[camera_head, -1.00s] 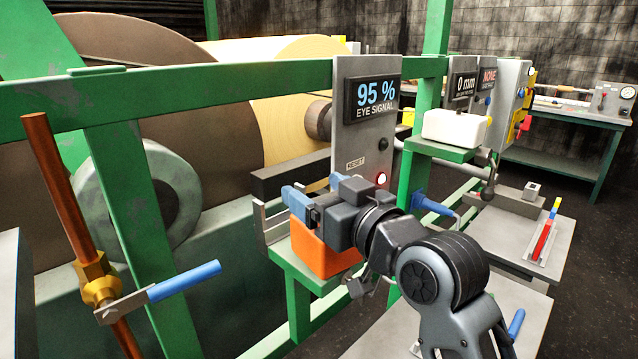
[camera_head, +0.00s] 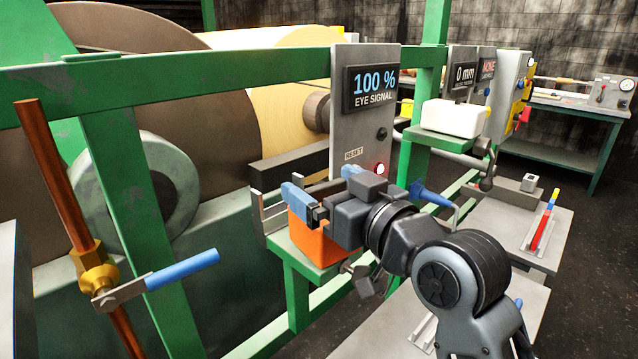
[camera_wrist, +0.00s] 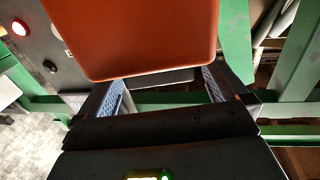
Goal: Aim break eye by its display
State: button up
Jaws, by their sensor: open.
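The break eye appears to be the orange box (camera_head: 318,242) on a small green bracket shelf (camera_head: 288,250) beside the frame. Its display (camera_head: 373,88) on the grey panel reads 100 % EYE SIGNAL. My gripper (camera_head: 308,196) is at the top of the orange box in the head view, with its blue-padded fingers apart. My gripper hides part of the box in the head view.
A red lit button (camera_head: 380,169) and a RESET label (camera_head: 353,153) are on the panel close behind my gripper. A green rail (camera_head: 200,84) crosses above. A brass clamp with a blue handle (camera_head: 182,270) is at the left. A white box (camera_head: 452,119) stands at the right.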

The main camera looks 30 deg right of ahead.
jog(key=s, duration=0.5)
jog(key=shift+s+d+b, duration=0.2)
jog(key=shift+d+b, duration=0.2)
